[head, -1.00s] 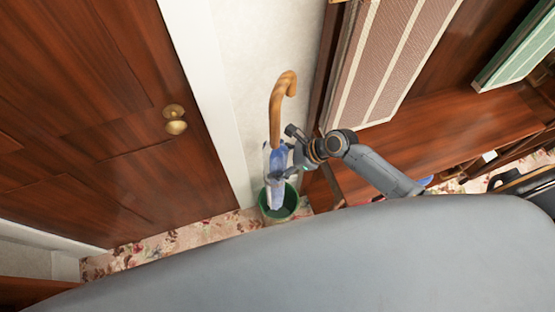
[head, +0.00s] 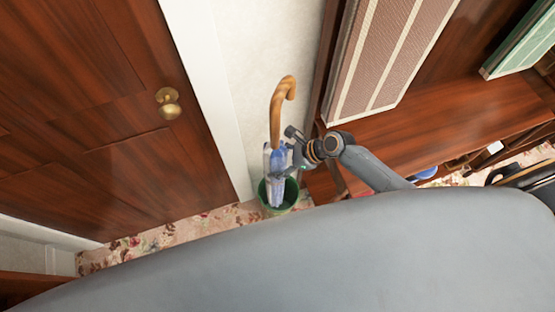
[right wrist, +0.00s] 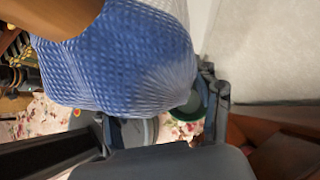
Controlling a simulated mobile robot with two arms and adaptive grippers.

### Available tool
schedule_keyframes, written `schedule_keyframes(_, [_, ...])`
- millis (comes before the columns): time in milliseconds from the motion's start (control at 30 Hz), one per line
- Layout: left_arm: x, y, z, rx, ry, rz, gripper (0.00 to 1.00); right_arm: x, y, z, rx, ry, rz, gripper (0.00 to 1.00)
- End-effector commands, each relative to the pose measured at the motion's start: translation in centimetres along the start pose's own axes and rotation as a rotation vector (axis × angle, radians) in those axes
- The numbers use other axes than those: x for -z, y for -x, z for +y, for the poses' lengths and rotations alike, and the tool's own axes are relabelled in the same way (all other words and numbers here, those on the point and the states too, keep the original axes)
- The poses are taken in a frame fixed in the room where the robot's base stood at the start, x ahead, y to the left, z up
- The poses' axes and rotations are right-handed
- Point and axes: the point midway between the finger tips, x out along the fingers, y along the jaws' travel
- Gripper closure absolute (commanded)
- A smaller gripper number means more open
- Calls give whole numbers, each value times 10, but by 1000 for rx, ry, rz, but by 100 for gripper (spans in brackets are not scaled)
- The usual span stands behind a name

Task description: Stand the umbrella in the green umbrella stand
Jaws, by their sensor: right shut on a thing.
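The umbrella has a curved wooden handle (head: 277,110) and a furled blue canopy (head: 275,165). It hangs almost upright, handle up, against the pale wall. My right gripper (head: 284,160) is shut on its canopy below the handle. The green umbrella stand (head: 292,192) is on the floor directly below. The umbrella's lower end overlaps the stand's opening; I cannot tell how deep the tip is. In the right wrist view the blue canopy (right wrist: 120,60) fills the space between the fingers and hides most of the green stand (right wrist: 185,128). My left gripper is not in view.
A wooden door with a brass knob (head: 168,103) is on the left, with white trim beside the wall. A wooden shelf unit (head: 450,115) with a striped box (head: 385,60) stands close right of the stand. The floor has floral carpet (head: 170,235).

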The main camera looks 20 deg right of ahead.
Motion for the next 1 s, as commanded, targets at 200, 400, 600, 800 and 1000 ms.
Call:
schedule_keyframes(200, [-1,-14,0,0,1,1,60,12,-14,-1,2,0,-4,88])
schedule_keyframes(400, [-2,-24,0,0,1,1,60,23,-25,-1,2,0,-4,88])
schedule_keyframes(600, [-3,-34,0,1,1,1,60,34,-36,-1,2,0,-3,88])
schedule_keyframes(800, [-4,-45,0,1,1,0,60,45,-47,-1,2,-1,-4,88])
schedule_keyframes(1000, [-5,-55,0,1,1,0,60,56,-58,-1,2,-1,-4,88])
